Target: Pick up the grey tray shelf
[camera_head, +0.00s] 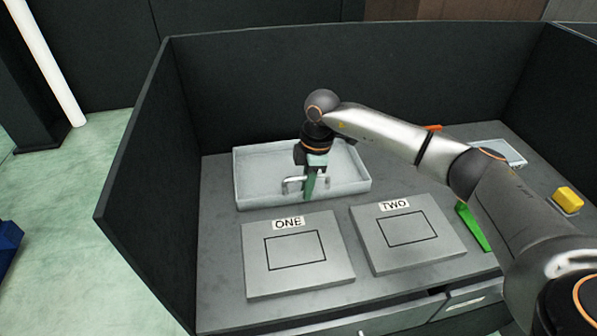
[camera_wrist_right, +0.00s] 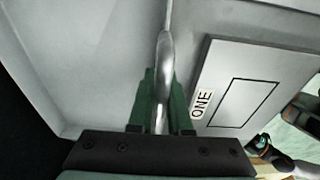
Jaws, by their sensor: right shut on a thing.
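The grey tray shelf (camera_head: 262,172) is a shallow, light grey, rectangular tray at the back left of the table, behind panels ONE and TWO. A silver handle (camera_head: 291,187) stands at its front side. My right gripper (camera_head: 310,186) points down at the handle, with green fingers. In the right wrist view the fingers (camera_wrist_right: 163,112) are shut on the handle bar (camera_wrist_right: 164,50), with the pale tray (camera_wrist_right: 85,60) behind. The tray looks level; I cannot tell whether it touches the table. My left gripper is not in view.
Panel ONE (camera_head: 298,276) and panel TWO (camera_head: 408,255) lie in front of the tray. A green piece (camera_head: 472,227), a yellow block (camera_head: 567,199) and a pale flat box (camera_head: 499,152) are at the right. Dark walls (camera_head: 250,85) enclose the table's back and sides.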

